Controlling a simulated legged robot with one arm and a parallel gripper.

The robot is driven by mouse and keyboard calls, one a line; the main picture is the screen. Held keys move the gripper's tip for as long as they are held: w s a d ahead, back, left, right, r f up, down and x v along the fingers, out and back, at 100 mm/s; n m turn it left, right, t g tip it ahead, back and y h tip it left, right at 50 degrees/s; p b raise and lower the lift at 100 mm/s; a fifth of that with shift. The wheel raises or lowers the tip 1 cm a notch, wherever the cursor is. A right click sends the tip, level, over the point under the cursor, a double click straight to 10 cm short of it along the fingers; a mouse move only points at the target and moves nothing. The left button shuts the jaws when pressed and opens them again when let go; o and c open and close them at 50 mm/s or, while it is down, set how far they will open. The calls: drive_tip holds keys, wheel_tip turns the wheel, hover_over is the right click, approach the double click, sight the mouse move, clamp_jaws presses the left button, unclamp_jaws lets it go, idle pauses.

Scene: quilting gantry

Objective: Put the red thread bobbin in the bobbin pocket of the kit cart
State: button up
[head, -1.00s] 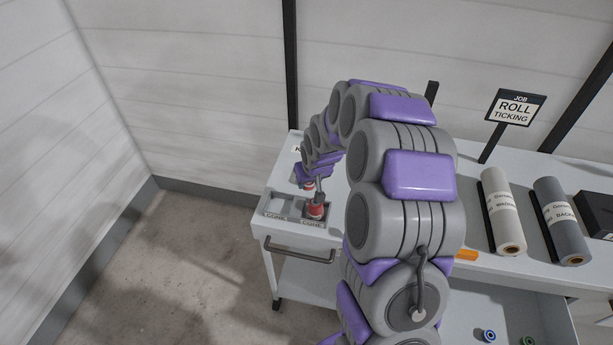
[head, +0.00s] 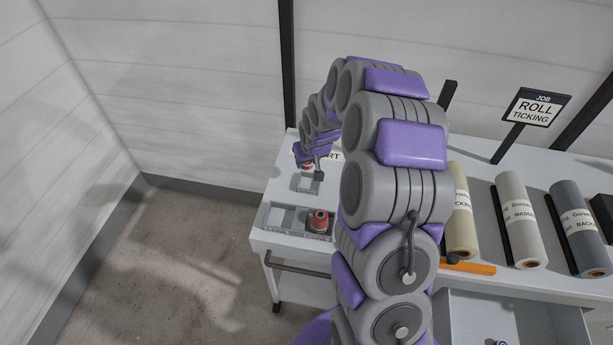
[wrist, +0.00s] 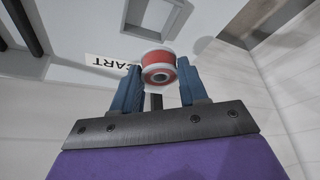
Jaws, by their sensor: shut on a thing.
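The red thread bobbin (wrist: 155,61), with pale rims and a dark core, is between the blue fingers of my gripper (wrist: 158,72) in the wrist view. My gripper is shut on it. In the head view the bobbin (head: 308,167) shows small under my gripper (head: 312,165), over the far part of the kit cart (head: 263,238). A rectangular recess (head: 306,185) in the cart top lies just in front of it; a recess (wrist: 150,14) also shows beyond the bobbin in the wrist view. The bobbin looks above the surface; its exact height is unclear.
A front tray on the cart has an empty left pocket (head: 279,219) and a right pocket holding another red spool (head: 319,221). Fabric rolls (head: 520,220) and an orange item (head: 468,268) lie on the bench to the right. An open drawer (head: 480,320) is below.

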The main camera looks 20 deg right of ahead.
drive_tip(key=f, duration=0.1)
drive_tip(key=d+f, duration=0.1)
drive_tip(key=f, duration=0.2)
drive_tip(key=shift+d+f+b, duration=0.25)
drive_tip(key=shift+f+b, duration=0.1)
drive_tip(key=shift+f, duration=0.05)
wheel_tip(320, 180, down, 2)
drive_tip(key=shift+a+f, duration=0.1)
drive_tip(key=shift+a, duration=0.05)
drive_tip(key=shift+a+f, duration=0.15)
drive_tip(key=shift+a, duration=0.25)
drive_tip(key=shift+d+f, duration=0.4)
drive_tip(key=shift+f, duration=0.15)
drive_tip(key=o, duration=1.1)
drive_tip(key=shift+a, duration=0.15)
drive_tip(key=shift+r, duration=0.35)
drive_tip(key=p+v, duration=0.1)
drive_tip(key=v, duration=1.1)
drive_tip(key=shift+r, duration=0.35)
